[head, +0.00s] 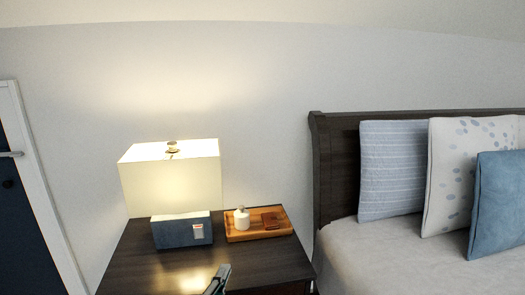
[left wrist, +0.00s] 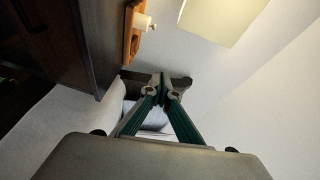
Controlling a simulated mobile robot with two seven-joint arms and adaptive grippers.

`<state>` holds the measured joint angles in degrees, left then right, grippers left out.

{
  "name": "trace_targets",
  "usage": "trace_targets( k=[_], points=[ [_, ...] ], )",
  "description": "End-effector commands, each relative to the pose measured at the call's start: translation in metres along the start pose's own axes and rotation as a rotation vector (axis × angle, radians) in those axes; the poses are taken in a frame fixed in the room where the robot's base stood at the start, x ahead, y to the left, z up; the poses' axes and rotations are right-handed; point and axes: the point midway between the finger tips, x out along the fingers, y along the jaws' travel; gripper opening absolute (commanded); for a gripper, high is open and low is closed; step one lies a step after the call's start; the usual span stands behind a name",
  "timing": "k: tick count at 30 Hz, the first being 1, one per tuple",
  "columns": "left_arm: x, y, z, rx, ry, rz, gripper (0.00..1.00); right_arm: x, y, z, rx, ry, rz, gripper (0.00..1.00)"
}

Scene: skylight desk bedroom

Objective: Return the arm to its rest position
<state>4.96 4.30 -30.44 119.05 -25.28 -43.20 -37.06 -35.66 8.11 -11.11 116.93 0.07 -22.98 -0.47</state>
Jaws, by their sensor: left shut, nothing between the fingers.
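My left gripper (head: 217,280) shows at the bottom of the head view, in front of the dark nightstand's near part. In the left wrist view my left gripper (left wrist: 160,84) has its two green-sided fingers together at the tips, with nothing between them. Whether it touches the nightstand cannot be told, but it looks apart from the things on top. My right gripper is in neither view.
The dark nightstand (head: 135,262) holds a lit lamp (head: 170,185), a blue box (head: 180,232) and a wooden tray (head: 284,230) with a white bottle (head: 242,219) and a brown item. The bed (head: 400,262) stands right. A dark door (head: 15,210) is left.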

Motion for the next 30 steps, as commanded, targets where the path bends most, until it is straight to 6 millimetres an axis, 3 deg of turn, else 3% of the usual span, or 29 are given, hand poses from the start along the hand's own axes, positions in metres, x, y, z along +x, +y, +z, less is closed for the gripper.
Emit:
trace_targets(
  k=[1, 6, 12, 18, 24, 29, 30],
  points=[
    [-0.016, 0.023, 0.026, -0.061, -0.061, 0.067, 0.0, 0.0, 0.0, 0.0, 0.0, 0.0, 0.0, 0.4],
    [-0.076, 0.089, 0.102, -0.241, -0.274, 0.262, 0.0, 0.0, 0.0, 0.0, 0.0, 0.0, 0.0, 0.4],
    [-0.164, 0.146, 0.171, -0.398, -0.515, 0.44, 0.0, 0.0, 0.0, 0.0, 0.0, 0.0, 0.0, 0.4],
    [-0.228, 0.171, 0.207, -0.474, -0.675, 0.537, 0.0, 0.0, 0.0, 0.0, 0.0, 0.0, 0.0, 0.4],
    [-0.279, 0.184, 0.23, -0.516, -0.797, 0.602, 0.0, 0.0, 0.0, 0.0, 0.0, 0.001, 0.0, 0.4],
    [-0.318, 0.19, 0.246, -0.537, -0.887, 0.644, 0.0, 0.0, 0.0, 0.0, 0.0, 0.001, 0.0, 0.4],
    [-0.311, 0.199, 0.24, -0.558, -0.864, 0.641, 0.0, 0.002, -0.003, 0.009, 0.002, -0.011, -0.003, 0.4]
  ],
)
